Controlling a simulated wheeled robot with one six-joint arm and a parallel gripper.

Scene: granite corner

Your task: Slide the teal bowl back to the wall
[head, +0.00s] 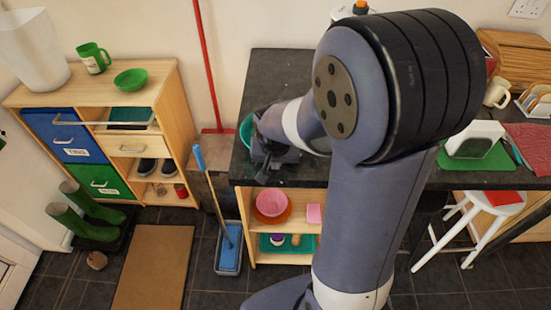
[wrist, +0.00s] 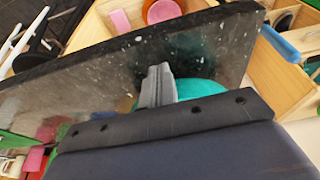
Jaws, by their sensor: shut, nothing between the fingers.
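The teal bowl (head: 246,131) sits on the dark granite counter (head: 280,72) near its left end. Most of it is hidden behind my gripper (head: 268,176) and wrist in the head view. In the wrist view the teal bowl (wrist: 204,90) shows as a curved teal patch just beyond my gripper (wrist: 158,72). My gripper is shut with nothing held. It is low beside the bowl, toward the counter's front edge. I cannot tell whether the fingers touch the bowl.
My arm hides the middle of the counter. A white appliance-like object (head: 474,138) on a green board stands at the right. Below the counter, open shelves hold a pink bowl (head: 271,203). The counter behind the bowl looks clear.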

